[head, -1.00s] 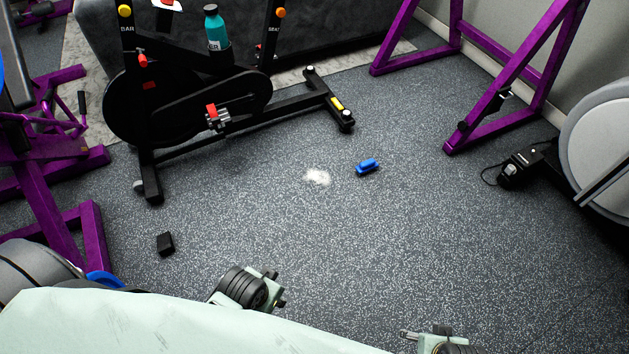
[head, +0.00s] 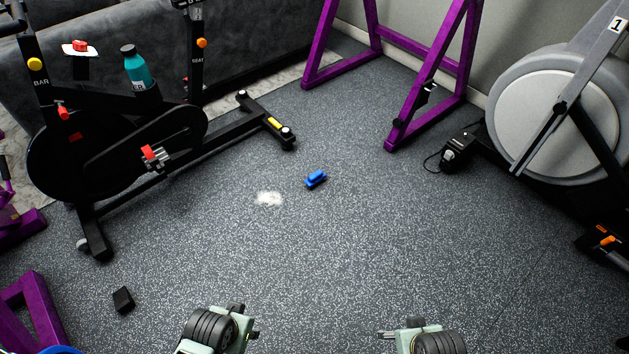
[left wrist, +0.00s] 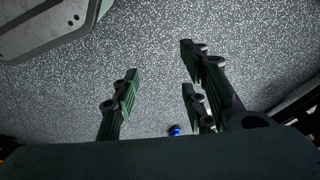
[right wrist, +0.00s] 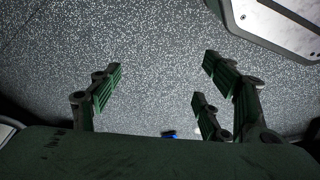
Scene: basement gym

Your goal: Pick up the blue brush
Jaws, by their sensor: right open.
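The blue brush (head: 316,179) lies on the speckled grey floor near the middle of the head view, just right of a small patch of white powder (head: 268,198). My left gripper (head: 256,335) and right gripper (head: 382,334) are at the bottom of the head view, well short of the brush. In the left wrist view my left gripper (left wrist: 160,85) has its fingers spread and empty, and the brush shows small beyond them (left wrist: 174,131). In the right wrist view my right gripper (right wrist: 160,80) is open and empty, with the brush partly hidden at the lower middle (right wrist: 168,134).
An exercise bike (head: 110,150) with a teal bottle (head: 138,68) stands at left. A purple frame (head: 415,105) stands at the back, and a rowing machine (head: 555,100) at right. A small black block (head: 123,299) lies lower left.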

